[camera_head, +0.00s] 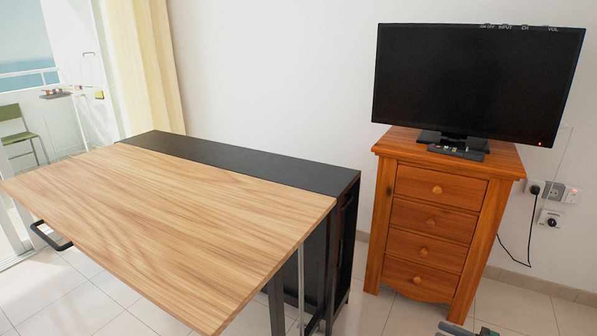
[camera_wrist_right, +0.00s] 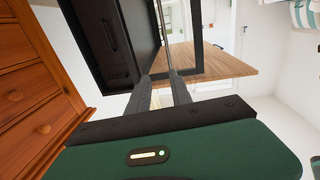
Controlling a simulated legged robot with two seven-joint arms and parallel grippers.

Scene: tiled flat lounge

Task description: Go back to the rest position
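My right gripper (camera_head: 469,330) shows only as small tips at the bottom edge of the head view, over the floor in front of the wooden drawer unit. In the right wrist view, its two dark grey fingers (camera_wrist_right: 162,78) stand apart with a gap between them. Nothing is held between them. The green and black gripper body (camera_wrist_right: 168,150) fills the bottom of that view. My left gripper is not in the head view.
A wood-topped table (camera_head: 170,225) with a black section (camera_head: 245,165) stands left. A wooden drawer unit (camera_head: 432,220) bears a black television (camera_head: 475,80) and stands right of it. The drawer unit also shows in the right wrist view (camera_wrist_right: 30,90). Tiled floor (camera_head: 400,318) is clear between them.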

